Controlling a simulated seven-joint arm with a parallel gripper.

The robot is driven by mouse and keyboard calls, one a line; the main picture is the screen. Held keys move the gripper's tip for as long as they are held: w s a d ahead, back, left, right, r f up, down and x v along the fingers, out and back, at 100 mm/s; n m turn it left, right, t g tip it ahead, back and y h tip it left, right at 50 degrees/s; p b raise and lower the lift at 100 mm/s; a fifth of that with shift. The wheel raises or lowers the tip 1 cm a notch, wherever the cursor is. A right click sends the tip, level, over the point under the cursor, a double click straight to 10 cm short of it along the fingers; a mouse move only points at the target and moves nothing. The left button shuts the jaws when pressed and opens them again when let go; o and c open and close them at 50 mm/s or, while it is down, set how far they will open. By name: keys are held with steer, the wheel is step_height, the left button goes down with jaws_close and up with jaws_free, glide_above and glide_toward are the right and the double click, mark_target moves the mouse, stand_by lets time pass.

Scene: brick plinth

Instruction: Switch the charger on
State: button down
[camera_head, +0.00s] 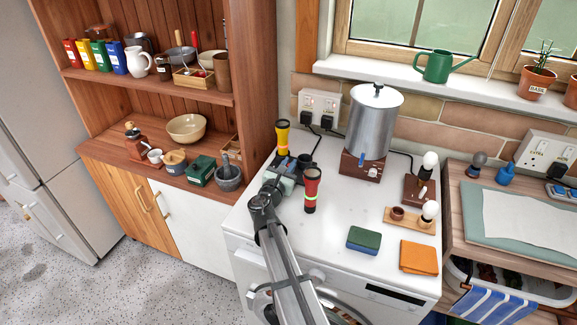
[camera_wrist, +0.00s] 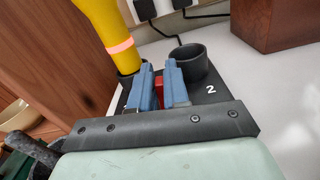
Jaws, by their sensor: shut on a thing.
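The charger is a black dock (camera_wrist: 222,93) with two round cups, at the back left of the white worktop. A yellow torch (camera_head: 282,137) stands upright in its left cup; its body also shows in the wrist view (camera_wrist: 106,30). The right cup (camera_wrist: 188,62), by the number 2, is empty. A red switch (camera_wrist: 159,90) sits between the cups, mostly hidden by the blue fingers. My gripper (camera_wrist: 160,75) is over the dock, its fingers shut on the red switch. In the head view my gripper (camera_head: 288,172) covers much of the dock. The switch position cannot be told.
A red torch (camera_head: 312,190) stands on the worktop (camera_head: 325,235) close to the right of my gripper. A metal urn (camera_head: 373,120) on a brown base stands behind right. The wooden shelf unit (camera_head: 254,110) rises close on the left. The front left worktop is clear beside my arm.

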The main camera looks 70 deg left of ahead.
steer(key=shift+s+a+n, duration=0.15)
steer(key=shift+n, duration=0.6)
steer(key=shift+s+a+n, duration=0.15)
steer(key=shift+n, duration=0.6)
steer(key=c, duration=1.2)
jaws_free()
steer(key=shift+s+d, duration=0.1)
steer(key=v, duration=1.3)
steer(key=shift+s+d, duration=0.2)
